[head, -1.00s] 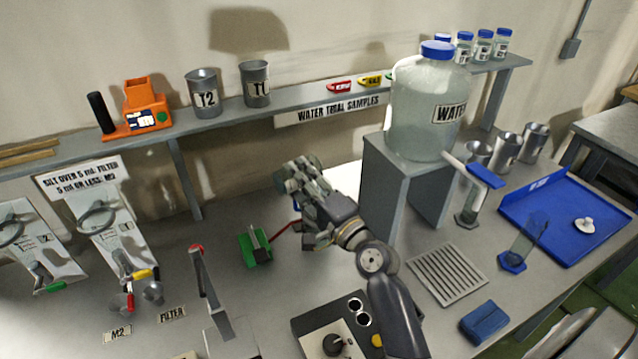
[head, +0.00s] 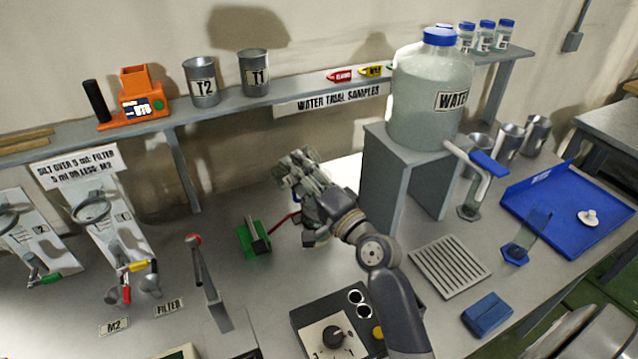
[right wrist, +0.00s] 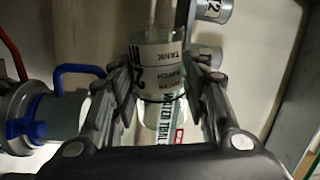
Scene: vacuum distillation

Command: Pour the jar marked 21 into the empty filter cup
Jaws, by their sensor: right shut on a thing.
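My right gripper (head: 297,172) is above the middle of the bench, in front of the shelf. In the right wrist view my right gripper (right wrist: 165,100) is shut on a clear jar (right wrist: 157,55) with a white label. The label is upside down there, and its number is only partly readable. The gripper hides the jar in the head view. My left gripper is not in view.
A green device (head: 254,238) lies below the gripper. A lever stand with a red knob (head: 207,275) rises between the gripper and the FILTER tag. A big water bottle (head: 425,105) on a grey stand (head: 385,190) is on the right. A control box (head: 325,318) sits in front.

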